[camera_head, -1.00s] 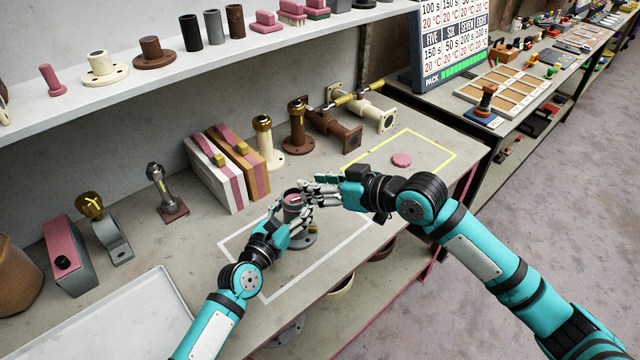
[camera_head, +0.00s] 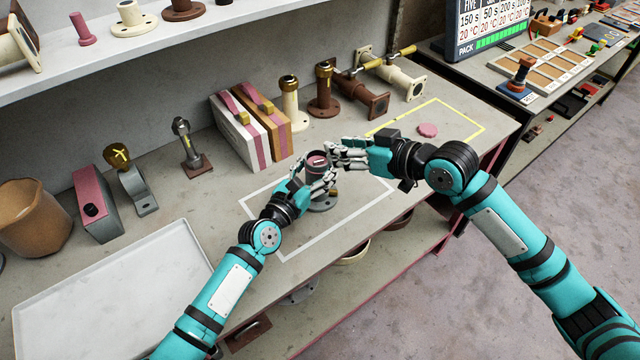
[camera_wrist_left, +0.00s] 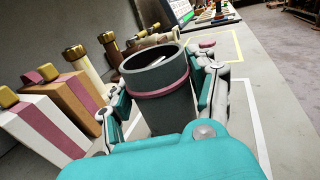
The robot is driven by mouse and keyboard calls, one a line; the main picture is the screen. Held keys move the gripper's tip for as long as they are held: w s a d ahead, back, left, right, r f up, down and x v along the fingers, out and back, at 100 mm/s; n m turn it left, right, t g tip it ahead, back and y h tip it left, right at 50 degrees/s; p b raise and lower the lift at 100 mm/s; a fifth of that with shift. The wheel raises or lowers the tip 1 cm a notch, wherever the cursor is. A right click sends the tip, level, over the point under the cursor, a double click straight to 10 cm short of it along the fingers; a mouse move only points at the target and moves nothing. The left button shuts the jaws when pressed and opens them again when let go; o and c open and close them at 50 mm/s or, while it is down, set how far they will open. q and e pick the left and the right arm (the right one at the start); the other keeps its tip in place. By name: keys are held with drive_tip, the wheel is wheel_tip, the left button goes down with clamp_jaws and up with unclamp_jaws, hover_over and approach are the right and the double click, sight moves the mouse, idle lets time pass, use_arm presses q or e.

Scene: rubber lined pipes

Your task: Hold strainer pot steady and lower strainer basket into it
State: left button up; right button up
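The strainer pot (camera_head: 316,160) is a dark grey cylinder, upright on a round grey foot (camera_head: 325,202) inside the white outlined area. In the left wrist view it has a pink band (camera_wrist_left: 160,88) below its open rim. My left gripper (camera_head: 308,186) has its fingers around the pot's sides, closed on it. A pale streak shows inside the mouth (camera_wrist_left: 157,62); I cannot tell whether it is the strainer basket, which I do not see clearly anywhere. My right gripper (camera_head: 343,160) is at the pot's upper right with fingers pointing left; whether it holds anything is hidden.
Pink-striped boxes (camera_head: 250,130) stand behind the pot, with flanged pipes (camera_head: 322,95) to their right. A pink disc (camera_head: 427,130) lies in the yellow outline. A pale tray (camera_head: 110,290) fills the left front. The shelf (camera_head: 200,32) runs above. The table's front edge is close to the pot.

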use_arm(q)
drive_tip(key=shift+o, duration=1.3)
drive_tip(key=shift+s+a, duration=0.1)
drive_tip(key=shift+s, duration=0.05)
drive_tip(key=v, duration=1.1)
drive_tip(key=shift+s+a, duration=0.25)
drive_tip(key=shift+s, duration=0.05)
drive_tip(key=shift+f, duration=0.1)
